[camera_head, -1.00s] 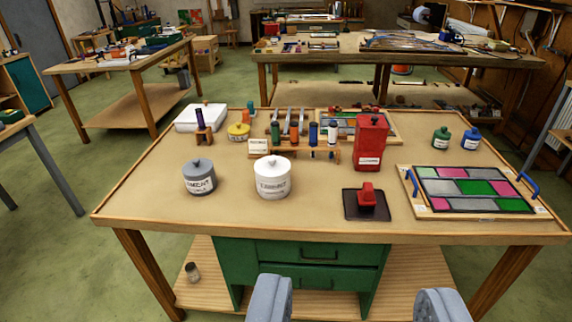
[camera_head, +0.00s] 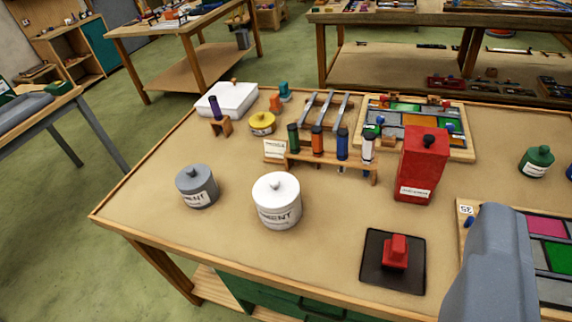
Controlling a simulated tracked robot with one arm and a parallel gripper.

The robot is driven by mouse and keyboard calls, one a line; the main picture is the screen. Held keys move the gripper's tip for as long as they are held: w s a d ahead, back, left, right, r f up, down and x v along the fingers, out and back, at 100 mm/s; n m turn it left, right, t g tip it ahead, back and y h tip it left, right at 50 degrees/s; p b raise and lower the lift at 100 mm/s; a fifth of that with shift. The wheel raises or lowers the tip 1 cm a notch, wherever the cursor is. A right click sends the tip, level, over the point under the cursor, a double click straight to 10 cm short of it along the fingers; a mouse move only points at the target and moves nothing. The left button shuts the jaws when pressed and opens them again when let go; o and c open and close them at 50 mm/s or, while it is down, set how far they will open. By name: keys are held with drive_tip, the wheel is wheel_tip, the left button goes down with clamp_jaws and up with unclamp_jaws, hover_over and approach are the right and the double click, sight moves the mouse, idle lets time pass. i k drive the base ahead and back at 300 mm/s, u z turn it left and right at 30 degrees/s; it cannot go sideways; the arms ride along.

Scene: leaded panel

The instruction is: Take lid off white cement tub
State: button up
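The white cement tub (camera_head: 278,209) stands upright near the front middle of the workbench, with its label facing me. Its white lid (camera_head: 275,186) with a round knob sits on top. A grey cement tub (camera_head: 197,192) with a knobbed lid stands to its left, apart from it. One grey finger of my gripper (camera_head: 492,265) shows large at the lower right, in front of the panel. The other finger is out of the frame, so the opening does not show. Nothing of the gripper touches the tub.
A rack (camera_head: 330,162) of coloured tubes stands behind the white tub. A red can (camera_head: 422,166) and a red block on a black pad (camera_head: 395,252) are to its right. A yellow tin (camera_head: 262,123) and white box (camera_head: 228,99) lie behind. Bare bench top surrounds the tub.

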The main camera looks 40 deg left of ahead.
sight(273, 191)
drive_tip(key=u, duration=0.4)
drive_tip(key=i, duration=0.9)
drive_tip(key=u, duration=0.65)
